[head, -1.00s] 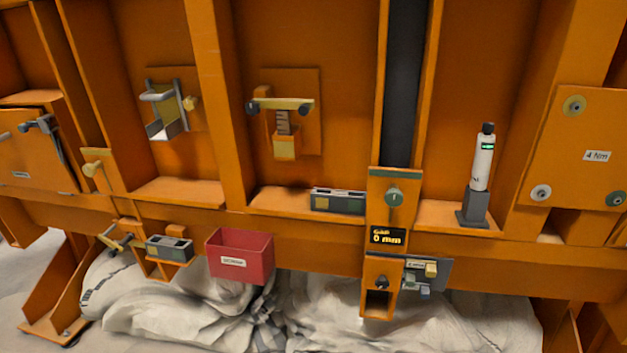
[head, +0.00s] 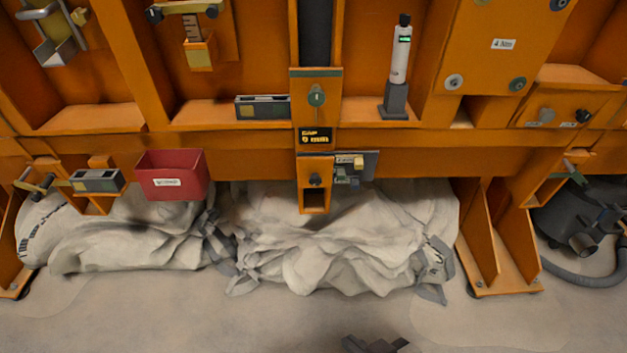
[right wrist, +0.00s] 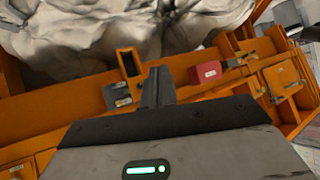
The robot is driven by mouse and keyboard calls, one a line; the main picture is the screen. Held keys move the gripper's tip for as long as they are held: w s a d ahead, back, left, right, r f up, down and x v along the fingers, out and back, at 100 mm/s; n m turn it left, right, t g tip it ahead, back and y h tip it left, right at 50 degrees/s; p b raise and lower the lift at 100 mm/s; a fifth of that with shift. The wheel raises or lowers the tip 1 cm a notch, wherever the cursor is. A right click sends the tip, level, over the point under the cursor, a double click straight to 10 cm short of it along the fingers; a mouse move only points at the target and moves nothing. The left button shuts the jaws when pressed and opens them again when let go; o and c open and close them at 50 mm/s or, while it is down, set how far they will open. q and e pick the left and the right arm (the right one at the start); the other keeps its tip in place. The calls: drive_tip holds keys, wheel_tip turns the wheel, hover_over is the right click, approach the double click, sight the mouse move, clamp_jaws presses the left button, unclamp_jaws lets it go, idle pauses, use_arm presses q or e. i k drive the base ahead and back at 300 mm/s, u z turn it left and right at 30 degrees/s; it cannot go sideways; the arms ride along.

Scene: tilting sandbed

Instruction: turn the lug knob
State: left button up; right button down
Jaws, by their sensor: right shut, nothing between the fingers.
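A round green knob (head: 316,95) sits on the orange centre post, above a black display (head: 315,137) that seems to read 0 mm. A smaller black knob (head: 316,180) is on the orange box below the display. I cannot tell which of them is the lug knob. My right gripper (head: 375,345) shows dark at the bottom edge of the head view, low in front of the frame and well apart from both knobs. In the right wrist view its fingers (right wrist: 156,85) are shut and empty. My left gripper is in neither view.
A red bin (head: 170,175) hangs left of the post. A grey block (head: 263,106) and a white cylinder tool (head: 400,55) stand on the ledge. Pale sacks (head: 330,240) lie under the beam. A black vacuum (head: 580,220) stands at right. The front floor is clear.

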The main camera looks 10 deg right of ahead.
sight(315, 179)
drive_tip(key=z, duration=1.45)
drive_tip(key=k, duration=0.95)
drive_tip(key=u, duration=1.5)
drive_tip(key=i, duration=1)
